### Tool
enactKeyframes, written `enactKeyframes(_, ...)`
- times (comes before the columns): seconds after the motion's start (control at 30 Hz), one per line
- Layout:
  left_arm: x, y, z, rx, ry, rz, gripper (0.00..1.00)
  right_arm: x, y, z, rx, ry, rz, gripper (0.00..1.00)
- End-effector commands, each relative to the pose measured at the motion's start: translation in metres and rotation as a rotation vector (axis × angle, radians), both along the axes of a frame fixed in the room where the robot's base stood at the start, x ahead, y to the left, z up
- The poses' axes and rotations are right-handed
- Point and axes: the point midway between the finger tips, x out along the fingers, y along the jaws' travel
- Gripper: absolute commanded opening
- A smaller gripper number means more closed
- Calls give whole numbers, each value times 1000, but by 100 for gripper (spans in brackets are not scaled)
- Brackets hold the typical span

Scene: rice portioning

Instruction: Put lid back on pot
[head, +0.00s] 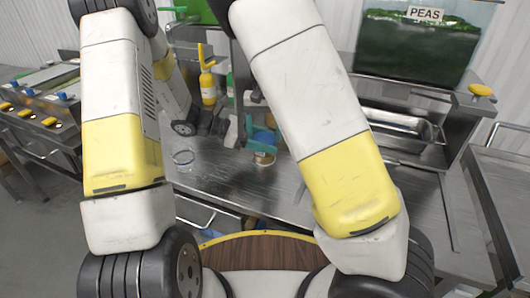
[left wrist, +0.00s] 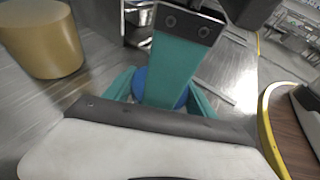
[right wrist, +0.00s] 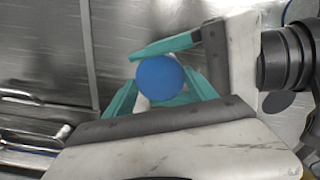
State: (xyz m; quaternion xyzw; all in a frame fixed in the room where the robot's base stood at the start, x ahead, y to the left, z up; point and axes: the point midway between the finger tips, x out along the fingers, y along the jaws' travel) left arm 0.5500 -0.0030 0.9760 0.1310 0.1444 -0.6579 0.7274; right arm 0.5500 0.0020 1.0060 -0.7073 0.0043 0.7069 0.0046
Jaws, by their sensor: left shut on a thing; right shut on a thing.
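My left gripper (left wrist: 170,92) has teal fingers and is shut on a blue round thing (left wrist: 140,84), mostly hidden behind a finger. In the head view, teal fingers (head: 262,138), probably the left ones, are low over the steel counter. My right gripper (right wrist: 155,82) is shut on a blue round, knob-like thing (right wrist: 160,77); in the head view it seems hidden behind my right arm. I cannot tell whether either blue thing is part of the lid. No pot or lid is clearly recognisable.
A small tan-sided container (head: 264,159) stands on the steel counter (head: 225,180) below the teal fingers. A clear round dish (head: 183,158) is left of it. A yellow bottle (head: 208,88) stands behind. A steel pan (head: 400,125) and a peas bin (head: 415,45) are right.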

Motion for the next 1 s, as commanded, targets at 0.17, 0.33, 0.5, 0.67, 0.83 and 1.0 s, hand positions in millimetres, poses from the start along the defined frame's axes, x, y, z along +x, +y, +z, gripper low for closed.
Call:
enactKeyframes(0.17,1,1,0,1,2,4,0,0,-1,0,0,-1,-4,15)
enactKeyframes(0.33,1,1,0,1,1,4,0,0,-1,0,0,-1,-2,85)
enactKeyframes(0.5,0,0,0,1,2,2,0,0,0,0,1,0,1,85)
enactKeyframes(0.67,0,0,0,0,1,0,0,1,2,14,5,-3,3,85)
enactKeyframes(0.83,0,0,0,0,1,0,0,1,2,37,6,-3,4,85)
enactKeyframes(1.0,0,0,0,0,1,0,0,0,1,45,2,-1,3,85)
